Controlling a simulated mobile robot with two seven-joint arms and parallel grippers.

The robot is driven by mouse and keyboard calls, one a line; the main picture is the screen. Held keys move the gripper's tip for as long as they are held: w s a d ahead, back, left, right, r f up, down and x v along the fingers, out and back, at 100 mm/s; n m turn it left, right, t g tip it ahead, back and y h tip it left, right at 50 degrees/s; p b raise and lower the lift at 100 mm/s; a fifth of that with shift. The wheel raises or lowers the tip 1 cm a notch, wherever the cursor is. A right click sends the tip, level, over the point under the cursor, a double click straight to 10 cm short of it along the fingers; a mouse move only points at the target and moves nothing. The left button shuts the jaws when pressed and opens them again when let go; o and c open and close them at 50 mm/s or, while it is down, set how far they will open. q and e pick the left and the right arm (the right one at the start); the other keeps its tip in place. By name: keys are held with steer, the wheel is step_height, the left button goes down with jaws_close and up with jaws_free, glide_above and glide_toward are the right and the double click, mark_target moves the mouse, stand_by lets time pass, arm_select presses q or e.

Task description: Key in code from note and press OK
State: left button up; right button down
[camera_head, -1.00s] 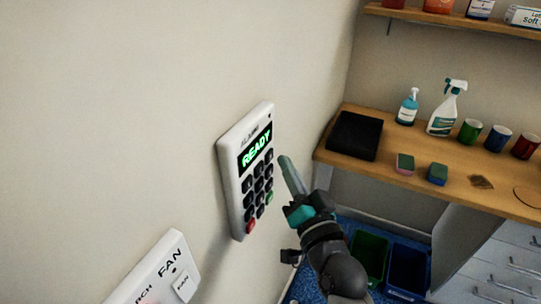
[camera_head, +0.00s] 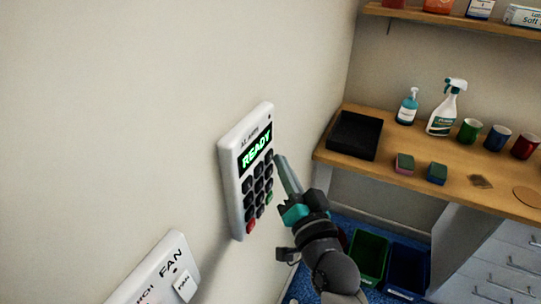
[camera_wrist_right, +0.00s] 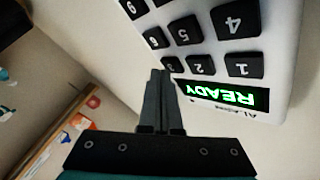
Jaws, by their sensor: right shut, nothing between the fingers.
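A white alarm keypad (camera_head: 229,165) is fixed to the wall, with dark keys, a red key at lower left and a green key at lower right. Its display (camera_head: 256,149) reads "READY" in green. My right gripper (camera_head: 281,160) is shut and empty, its fingertips just right of the upper keys. In the right wrist view the shut fingers (camera_wrist_right: 159,75) point at the keypad (camera_wrist_right: 275,50), near the keys marked 2 and 3. I cannot tell whether they touch. No note is recognisable. My left gripper is not in view.
A white switch panel (camera_head: 160,272) marked "FAN" is on the wall at lower left. A wooden counter (camera_head: 450,180) at right holds a black tray (camera_head: 352,147), bottles, sponges and cups. Green (camera_head: 369,254) and blue (camera_head: 407,269) bins stand below.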

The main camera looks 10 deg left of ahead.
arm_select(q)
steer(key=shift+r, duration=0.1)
arm_select(e)
steer(key=shift+w+a, duration=0.1)
steer(key=shift+a, duration=0.25)
stand_by(0.3)
steer(key=shift+d, duration=0.1)
stand_by(0.3)
arm_select(q)
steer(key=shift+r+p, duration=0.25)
steer(key=shift+p, duration=0.15)
arm_select(e)
steer(key=shift+s+d, duration=0.25)
steer(key=shift+d, duration=0.4)
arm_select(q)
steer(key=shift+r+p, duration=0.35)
arm_select(e)
steer(key=d, duration=0.1)
steer(key=s+d, duration=0.1)
steer(key=d, duration=0.2)
steer(key=shift+s+d, duration=0.3)
steer(key=shift+d, duration=0.1)
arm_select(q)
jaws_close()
